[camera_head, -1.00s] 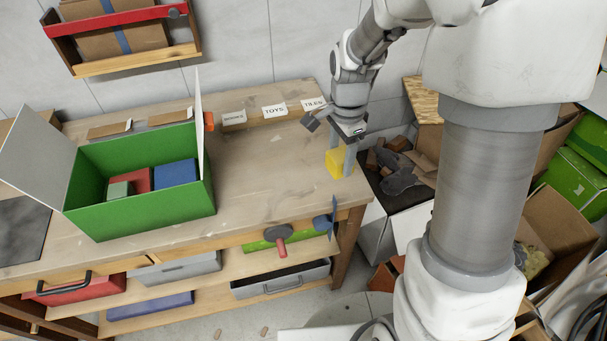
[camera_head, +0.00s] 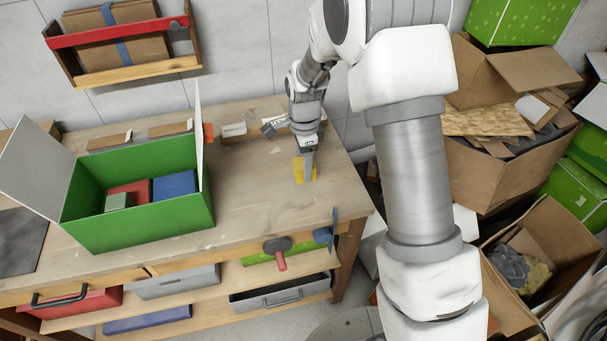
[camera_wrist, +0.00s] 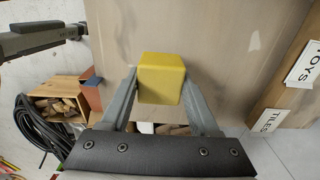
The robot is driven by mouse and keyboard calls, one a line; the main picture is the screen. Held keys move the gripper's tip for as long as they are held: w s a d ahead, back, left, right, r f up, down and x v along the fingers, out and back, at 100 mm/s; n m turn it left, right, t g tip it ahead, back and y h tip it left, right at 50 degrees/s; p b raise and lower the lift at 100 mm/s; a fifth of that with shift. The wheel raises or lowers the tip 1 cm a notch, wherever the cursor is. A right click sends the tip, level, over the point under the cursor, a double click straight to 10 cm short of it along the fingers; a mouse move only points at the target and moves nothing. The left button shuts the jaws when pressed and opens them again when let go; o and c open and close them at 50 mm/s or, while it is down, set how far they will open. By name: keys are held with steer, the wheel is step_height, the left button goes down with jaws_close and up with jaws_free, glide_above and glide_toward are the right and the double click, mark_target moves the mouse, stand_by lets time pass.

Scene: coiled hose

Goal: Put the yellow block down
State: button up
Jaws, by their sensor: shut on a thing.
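The yellow block (camera_head: 299,171) is between the fingers of my gripper (camera_head: 304,168), over the right part of the wooden workbench (camera_head: 250,200). In the wrist view the yellow block (camera_wrist: 161,78) sits between both fingertips of my gripper (camera_wrist: 160,88), which is shut on it. I cannot tell whether the block's underside touches the bench top. A green box (camera_head: 150,222) stands open on the left of the bench, with red, blue and green blocks inside.
Label cards, including TOYS (camera_wrist: 312,64) and TILES (camera_wrist: 268,121), stand along the bench's back. Cardboard boxes (camera_head: 500,185) fill the floor at right. The bench top between the green box and my gripper is clear.

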steer(key=shift+w+f, duration=0.1)
steer(key=shift+f, duration=1.95)
steer(key=shift+f+b, duration=0.25)
steer(key=shift+b, duration=0.1)
steer(key=o, duration=1.4)
steer(key=shift+r, duration=0.1)
